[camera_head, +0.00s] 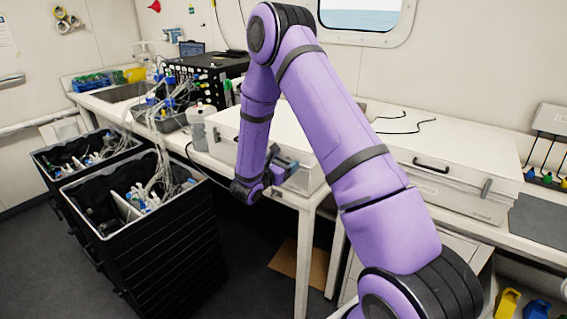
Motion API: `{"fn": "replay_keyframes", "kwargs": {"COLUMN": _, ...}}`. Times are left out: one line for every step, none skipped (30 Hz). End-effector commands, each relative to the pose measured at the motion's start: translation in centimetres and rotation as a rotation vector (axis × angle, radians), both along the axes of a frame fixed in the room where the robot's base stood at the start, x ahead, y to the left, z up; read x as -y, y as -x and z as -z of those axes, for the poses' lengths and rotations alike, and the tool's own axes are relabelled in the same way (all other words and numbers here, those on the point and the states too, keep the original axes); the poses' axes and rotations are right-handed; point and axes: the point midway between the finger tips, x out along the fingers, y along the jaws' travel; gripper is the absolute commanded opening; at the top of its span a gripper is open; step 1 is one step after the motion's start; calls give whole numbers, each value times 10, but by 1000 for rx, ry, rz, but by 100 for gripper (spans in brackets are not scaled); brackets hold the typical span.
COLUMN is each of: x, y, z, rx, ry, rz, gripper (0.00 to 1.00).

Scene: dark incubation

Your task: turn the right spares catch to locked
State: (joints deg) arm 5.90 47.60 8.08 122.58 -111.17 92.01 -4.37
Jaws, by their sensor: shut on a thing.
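My purple arm reaches across the view and down to the front of a white spares case (225,134) on the bench. My gripper (287,169) is at the right part of that case's front face, shut on the right spares catch. The gripper hides the catch, so its angle cannot be told. My arm covers part of the case's lid and front. The lid looks closed.
A second white case (455,160) with a black handle (432,165) and a grey catch (486,188) stands on the bench at right. Black crates (150,235) with tubing stand at left. A white bottle (197,128) stands left of the spares case.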

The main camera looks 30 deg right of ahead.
Motion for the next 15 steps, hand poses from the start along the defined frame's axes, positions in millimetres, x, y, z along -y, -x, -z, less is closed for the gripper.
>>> {"fn": "replay_keyframes", "kwargs": {"x": -1, "y": 0, "z": 0, "rx": 28, "ry": -10, "rz": -2, "gripper": 51}}
{"fn": "replay_keyframes", "kwargs": {"x": -1, "y": 0, "z": 0, "rx": 50, "ry": -18, "rz": -2, "gripper": 51}}
{"fn": "replay_keyframes", "kwargs": {"x": -1, "y": 0, "z": 0, "rx": 81, "ry": -29, "rz": -2, "gripper": 51}}
{"fn": "replay_keyframes", "kwargs": {"x": -1, "y": 0, "z": 0, "rx": 105, "ry": -37, "rz": -2, "gripper": 51}}
{"fn": "replay_keyframes", "kwargs": {"x": -1, "y": 0, "z": 0, "rx": 129, "ry": -47, "rz": -2, "gripper": 51}}
{"fn": "replay_keyframes", "kwargs": {"x": -2, "y": 0, "z": 0, "rx": 164, "ry": -60, "rz": -3, "gripper": 51}}
{"fn": "replay_keyframes", "kwargs": {"x": -1, "y": 0, "z": 0, "rx": 191, "ry": -69, "rz": -3, "gripper": 51}}
{"fn": "replay_keyframes", "kwargs": {"x": -1, "y": 0, "z": 0, "rx": 217, "ry": -79, "rz": -3, "gripper": 51}}
{"fn": "replay_keyframes", "kwargs": {"x": -2, "y": 0, "z": 0, "rx": 254, "ry": -92, "rz": -3, "gripper": 51}}
{"fn": "replay_keyframes", "kwargs": {"x": -1, "y": 0, "z": 0, "rx": 280, "ry": -102, "rz": -3, "gripper": 51}}
{"fn": "replay_keyframes", "kwargs": {"x": -1, "y": 0, "z": 0, "rx": 307, "ry": -113, "rz": -3, "gripper": 51}}
{"fn": "replay_keyframes", "kwargs": {"x": -1, "y": 0, "z": 0, "rx": 342, "ry": -125, "rz": -2, "gripper": 51}}
{"fn": "replay_keyframes", "kwargs": {"x": -1, "y": 0, "z": 0, "rx": 369, "ry": -134, "rz": -2, "gripper": 51}}
{"fn": "replay_keyframes", "kwargs": {"x": -1, "y": 0, "z": 0, "rx": 396, "ry": -144, "rz": -2, "gripper": 51}}
{"fn": "replay_keyframes", "kwargs": {"x": -1, "y": 0, "z": 0, "rx": 432, "ry": -158, "rz": -2, "gripper": 51}}
